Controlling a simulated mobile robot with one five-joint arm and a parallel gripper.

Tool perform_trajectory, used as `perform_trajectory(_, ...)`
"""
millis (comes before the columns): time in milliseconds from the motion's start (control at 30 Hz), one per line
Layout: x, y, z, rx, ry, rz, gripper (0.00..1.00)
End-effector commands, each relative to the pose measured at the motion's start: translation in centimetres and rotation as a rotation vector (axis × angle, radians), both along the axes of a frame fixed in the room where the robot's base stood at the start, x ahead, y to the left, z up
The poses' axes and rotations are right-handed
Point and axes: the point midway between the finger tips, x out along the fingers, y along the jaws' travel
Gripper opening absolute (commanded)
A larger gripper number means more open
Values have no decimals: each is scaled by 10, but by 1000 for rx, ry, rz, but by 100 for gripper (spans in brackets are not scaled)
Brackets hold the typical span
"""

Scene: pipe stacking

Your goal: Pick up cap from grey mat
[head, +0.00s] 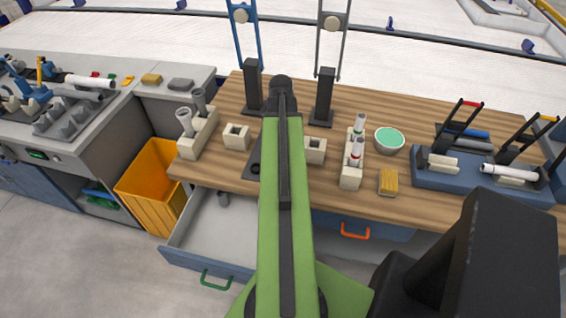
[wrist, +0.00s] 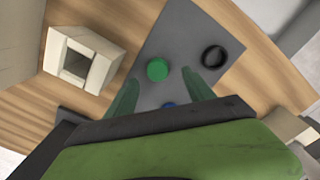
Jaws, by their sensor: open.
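The grey mat (wrist: 185,35) lies on the wooden table in the wrist view. A round green cap (wrist: 157,69) sits on it, close ahead of and between the fingertips. A black ring-like piece (wrist: 214,57) lies on the mat to the right. A blue round piece (wrist: 168,105) shows partly behind the gripper's body. My gripper (wrist: 159,77) is open, with green fingers apart and nothing held. In the head view, a strip of the mat (head: 252,172) shows left of my arm, which hides the gripper and green cap.
A cream square block with a hole (wrist: 85,58) stands left of the mat. In the head view, a cream holder (head: 351,175) with upright tubes, a teal-topped bowl (head: 389,140) and a sponge (head: 388,182) are to the right. An open drawer (head: 215,235) is below the table.

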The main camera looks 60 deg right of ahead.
Motion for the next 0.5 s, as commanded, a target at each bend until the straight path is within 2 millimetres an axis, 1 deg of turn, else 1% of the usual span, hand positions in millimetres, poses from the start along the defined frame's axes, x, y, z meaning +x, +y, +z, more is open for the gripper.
perform_trajectory(100, 0, 0, 0, 0, 0, 0, 62)
perform_trajectory(167, 0, 0, -4, 0, 0, 0, 62)
perform_trajectory(267, 1, -2, -18, 0, 0, 1, 62)
perform_trajectory(400, 2, -5, -43, 0, 0, 1, 62)
perform_trajectory(500, 2, -5, -54, 0, 0, 1, 62)
